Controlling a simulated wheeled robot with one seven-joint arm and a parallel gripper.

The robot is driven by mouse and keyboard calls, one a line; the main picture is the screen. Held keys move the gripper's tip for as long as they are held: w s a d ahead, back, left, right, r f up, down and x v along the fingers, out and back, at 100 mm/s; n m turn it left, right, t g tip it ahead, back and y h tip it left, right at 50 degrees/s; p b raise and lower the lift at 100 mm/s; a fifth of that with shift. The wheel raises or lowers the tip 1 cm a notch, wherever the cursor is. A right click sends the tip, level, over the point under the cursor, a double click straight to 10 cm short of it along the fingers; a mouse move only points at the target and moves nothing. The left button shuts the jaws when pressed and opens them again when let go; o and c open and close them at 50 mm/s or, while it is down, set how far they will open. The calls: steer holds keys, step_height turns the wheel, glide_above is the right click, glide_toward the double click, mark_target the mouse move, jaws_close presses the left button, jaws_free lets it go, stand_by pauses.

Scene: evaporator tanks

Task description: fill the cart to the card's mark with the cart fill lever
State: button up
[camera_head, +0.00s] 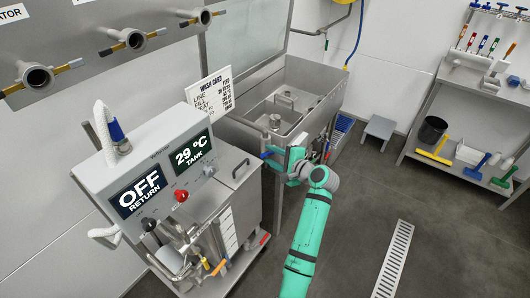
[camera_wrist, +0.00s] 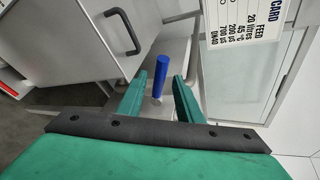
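The cart (camera_head: 150,178) stands at the left, with displays reading OFF RETURN and 29 °C TANK. A white strip with marks (camera_head: 228,231) runs down its side; I cannot make out a liquid level. A blue-handled lever, which looks like the cart fill lever (camera_head: 268,155), is at the front of the steel sink unit. In the wrist view the blue handle (camera_wrist: 160,70) stands between my gripper's (camera_wrist: 169,68) two green fingers, which are apart, with gaps showing. My gripper (camera_head: 283,164) is by the lever in the head view.
The steel sink unit (camera_head: 285,92) is behind the lever. A lidded tank with a handle (camera_wrist: 100,32) is close at left in the wrist view. A workbench with tools (camera_head: 480,90) stands at right. A small stool (camera_head: 379,128) is at the back. The floor by the drain grate (camera_head: 393,260) is clear.

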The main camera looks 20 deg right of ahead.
mark_target(269, 155)
steer(key=v, duration=0.3)
steer(key=shift+s+a+r, duration=0.2)
steer(key=shift+s+a, duration=0.05)
steer(key=shift+s, duration=0.1)
steer(key=shift+s+d+r, duration=0.15)
steer(key=shift+s+d, duration=0.1)
steer(key=shift+s, duration=0.2)
steer(key=shift+w, duration=0.1)
stand_by(1.0)
stand_by(5.8)
